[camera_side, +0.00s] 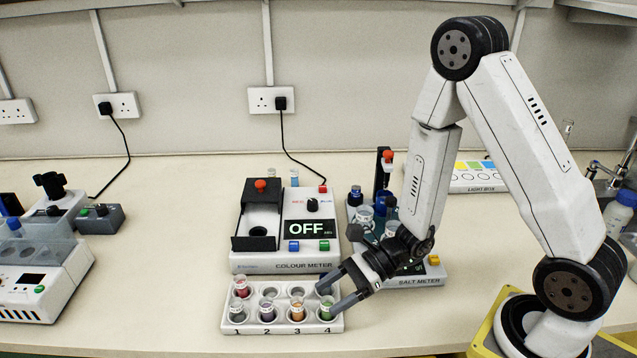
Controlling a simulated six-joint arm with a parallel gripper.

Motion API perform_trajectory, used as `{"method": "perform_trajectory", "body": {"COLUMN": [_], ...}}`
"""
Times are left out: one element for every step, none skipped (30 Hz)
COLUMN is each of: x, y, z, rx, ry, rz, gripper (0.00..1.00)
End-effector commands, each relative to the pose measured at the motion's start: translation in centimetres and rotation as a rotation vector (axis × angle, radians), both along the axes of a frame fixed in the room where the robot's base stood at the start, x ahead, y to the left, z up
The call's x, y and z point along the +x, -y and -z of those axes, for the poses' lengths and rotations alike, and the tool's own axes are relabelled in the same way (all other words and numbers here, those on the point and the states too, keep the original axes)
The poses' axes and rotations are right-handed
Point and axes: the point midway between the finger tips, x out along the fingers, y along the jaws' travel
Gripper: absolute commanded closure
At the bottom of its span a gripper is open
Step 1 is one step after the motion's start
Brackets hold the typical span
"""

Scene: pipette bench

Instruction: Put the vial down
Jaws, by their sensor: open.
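A white vial rack (282,328) stands at the front of the bench, with front places numbered 1 to 4. A vial with green contents (326,310) stands upright in front place 4. My gripper (329,297) reaches in from the right, low over the rack's right end. Its jaws are open, with the fingertips close around the top of the green vial; whether either finger touches it I cannot tell. Vials with purple (267,312) and orange (297,312) contents stand in places 2 and 3. A red vial (241,288) stands in the back row at the left.
The colour meter (285,263), reading OFF, stands just behind the rack. The salt meter (420,275), with bottles on it, is partly hidden behind my arm. A light box (475,182) lies at the back right. Bench left of the rack is clear up to another instrument (40,295).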

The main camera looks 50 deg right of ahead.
Motion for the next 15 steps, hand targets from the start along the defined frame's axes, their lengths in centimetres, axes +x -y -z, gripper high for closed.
{"method": "perform_trajectory", "body": {"x": [-0.2,-0.3,-0.5,-0.6,-0.7,-0.8,-0.9,-1.1,-1.3,-1.4,-1.5,-1.6,-1.7,-1.8,-2.0], "y": [0.6,0.9,1.3,1.6,1.8,2.2,2.5,2.8,3.2,3.4,3.7,4.1,4.4,4.6,5.0], "z": [-0.3,-0.4,-0.6,-0.7,-0.8,-1.0,-1.1,-1.2,-1.4,-1.5,-1.7,-1.8,-1.9,-2.1,-2.2], "rx": [-0.001,0.0,0.0,0.0,-0.001,-0.001,-0.001,-0.001,-0.001,-0.001,-0.002,-0.001,0.0,0.0,-0.001], "ry": [0.001,0.001,0.001,0.001,0.001,0.002,0.001,0.001,0.001,0.001,0.001,0.001,0.001,0.001,0.001], "rz": [0.004,0.005,0.004,0.005,0.004,0.005,0.004,0.004,0.004,0.004,0.004,0.004,0.004,0.004,0.004], "gripper": [0.3,0.3,0.3,0.3,0.3,0.3,0.3,0.3,0.3,0.3,0.3,0.3,0.3,0.3,0.3]}}
